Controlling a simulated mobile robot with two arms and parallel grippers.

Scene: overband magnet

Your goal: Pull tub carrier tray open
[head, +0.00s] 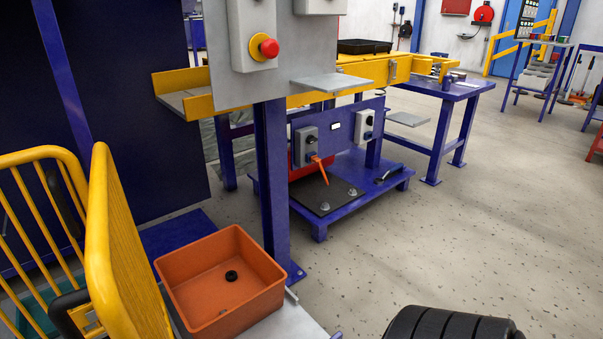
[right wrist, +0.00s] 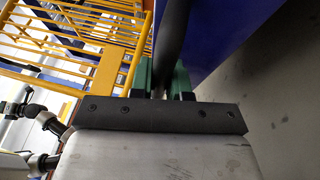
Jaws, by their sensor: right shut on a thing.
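The tub carrier tray (head: 290,325) is a light grey plate low at the bottom of the head view. An orange square tub (head: 190,294) stands on it, with a small black round piece (head: 231,276) on its floor. In the right wrist view my right gripper (right wrist: 164,80) has its green fingers closed on a dark round bar (right wrist: 173,38). I cannot tell which part this bar belongs to. Neither gripper shows in the head view, and the front edge of the tray is cut off there.
A yellow barred gate (head: 115,240) with a black handle (head: 70,313) stands open left of the tub. A blue post (head: 272,180) rises behind the tub. A control panel with a red button (head: 268,47) hangs above. Clear floor (head: 420,240) lies to the right.

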